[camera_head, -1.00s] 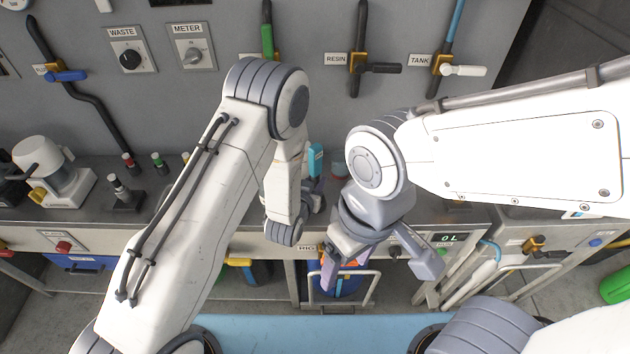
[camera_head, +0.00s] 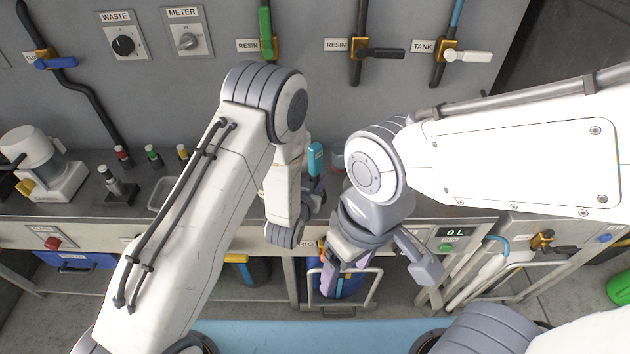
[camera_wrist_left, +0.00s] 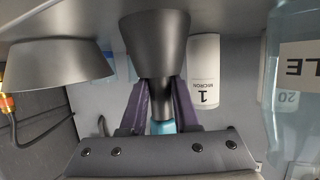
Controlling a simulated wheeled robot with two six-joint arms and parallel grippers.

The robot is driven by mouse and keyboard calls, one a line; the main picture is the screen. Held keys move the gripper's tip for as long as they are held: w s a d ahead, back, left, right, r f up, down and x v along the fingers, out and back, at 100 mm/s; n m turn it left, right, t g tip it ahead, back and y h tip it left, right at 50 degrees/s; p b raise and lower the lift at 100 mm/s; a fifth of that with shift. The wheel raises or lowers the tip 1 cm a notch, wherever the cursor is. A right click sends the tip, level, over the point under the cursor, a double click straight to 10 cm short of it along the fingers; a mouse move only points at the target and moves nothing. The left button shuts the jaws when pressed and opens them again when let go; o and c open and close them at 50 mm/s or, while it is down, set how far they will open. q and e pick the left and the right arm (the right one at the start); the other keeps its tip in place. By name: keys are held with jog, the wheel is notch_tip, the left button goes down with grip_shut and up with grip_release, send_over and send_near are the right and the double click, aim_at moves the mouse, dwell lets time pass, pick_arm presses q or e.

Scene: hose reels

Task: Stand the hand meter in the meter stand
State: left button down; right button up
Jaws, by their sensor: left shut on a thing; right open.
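In the head view my left gripper (camera_head: 317,186) is out over the counter, partly hidden by its own wrist. A teal piece, seemingly the hand meter (camera_head: 315,158), stands up at it. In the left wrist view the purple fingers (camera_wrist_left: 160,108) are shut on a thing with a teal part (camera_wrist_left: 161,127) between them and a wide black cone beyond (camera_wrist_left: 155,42). Whether the cone belongs to the meter I cannot tell. My right gripper (camera_head: 333,275), with purple fingers, is open and low before the counter front. I cannot make out the meter stand for certain.
A white device (camera_head: 45,160) and a small black-based post (camera_head: 117,186) stand on the counter (camera_head: 225,212) at left. A second black cone (camera_wrist_left: 58,62), a white "1 MICRON" cylinder (camera_wrist_left: 204,62) and a clear bluish container (camera_wrist_left: 290,95) flank the left gripper.

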pick_arm(q)
jog(key=c, duration=0.6)
grip_release()
jog(key=f, duration=0.1)
jog(key=s+f, duration=0.1)
jog(key=shift+a+f+g, duration=0.1)
jog(key=shift+f+g, duration=0.2)
jog(key=shift+g, duration=0.1)
jog(key=shift+a, duration=0.15)
jog(key=shift+s+a+r, duration=0.15)
jog(key=shift+s, duration=0.25)
jog(key=v, duration=0.2)
jog(key=r+b+v, duration=0.1)
jog(key=v, duration=0.2)
jog(key=shift+s+a+r+t+p, duration=0.1)
jog(key=shift+s+r+t+p, duration=0.1)
jog(key=shift+s+r+p, duration=0.75)
jog(key=shift+s+a+r+t+p, duration=0.2)
jog(key=shift+s+p, duration=0.4)
jog(key=shift+p, duration=0.7)
jog(key=shift+w+d+r, duration=0.1)
jog(key=shift+d, duration=0.05)
